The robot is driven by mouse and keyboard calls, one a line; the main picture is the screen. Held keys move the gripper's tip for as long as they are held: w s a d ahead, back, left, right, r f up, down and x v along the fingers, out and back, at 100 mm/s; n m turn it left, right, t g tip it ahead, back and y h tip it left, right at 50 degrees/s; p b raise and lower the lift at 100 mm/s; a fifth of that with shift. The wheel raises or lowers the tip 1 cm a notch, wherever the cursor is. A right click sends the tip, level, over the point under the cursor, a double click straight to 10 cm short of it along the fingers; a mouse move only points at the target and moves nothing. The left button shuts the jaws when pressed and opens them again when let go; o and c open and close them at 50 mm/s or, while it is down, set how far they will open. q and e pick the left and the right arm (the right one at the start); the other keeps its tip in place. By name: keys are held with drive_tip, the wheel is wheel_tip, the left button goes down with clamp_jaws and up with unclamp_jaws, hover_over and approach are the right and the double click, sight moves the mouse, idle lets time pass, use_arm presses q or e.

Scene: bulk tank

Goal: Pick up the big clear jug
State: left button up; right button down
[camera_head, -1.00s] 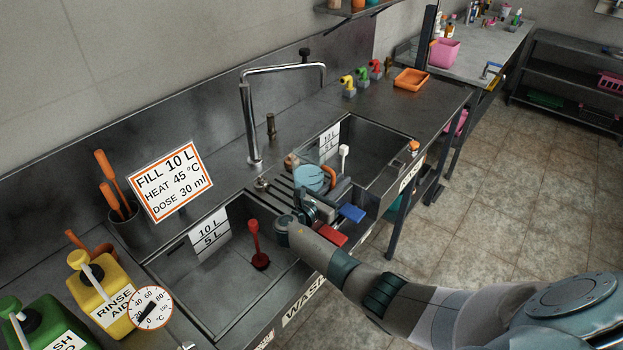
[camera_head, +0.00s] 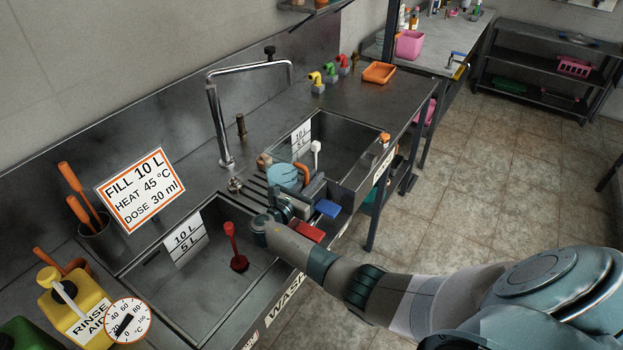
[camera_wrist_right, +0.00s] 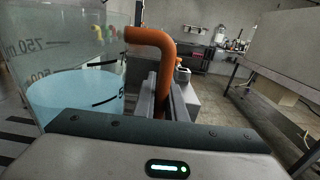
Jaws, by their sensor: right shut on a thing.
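The big clear jug (camera_head: 281,177) stands on or just above the ribbed divider between the two sinks; I cannot tell if it touches. It holds pale blue liquid and has an orange handle (camera_head: 303,172). In the right wrist view the jug (camera_wrist_right: 70,50) fills the left side, with its 500 and 750 ml marks showing. My right gripper (camera_head: 307,186) is shut on the orange handle, which also shows between the fingers in the wrist view (camera_wrist_right: 152,38). My left gripper is not in view.
The wash sink (camera_head: 160,262) with a red plunger-like drain plug (camera_head: 237,262) lies left of the divider. A second sink (camera_head: 345,150) lies right. A tall tap (camera_head: 217,125) stands behind. A yellow rinse aid bottle (camera_head: 72,300) and a fill sign (camera_head: 141,190) are at left.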

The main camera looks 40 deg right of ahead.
drive_tip(key=shift+r, duration=0.1)
drive_tip(key=s+d+r+b, duration=0.2)
drive_tip(key=d+r+b, duration=0.1)
drive_tip(key=d+r, duration=0.7)
drive_tip(key=shift+s+d+r+b, duration=0.3)
drive_tip(key=shift+s+d+b, duration=0.05)
drive_tip(key=shift+d, duration=0.3)
idle(0.5)
idle(0.3)
drive_tip(key=shift+d, duration=0.1)
idle(1.5)
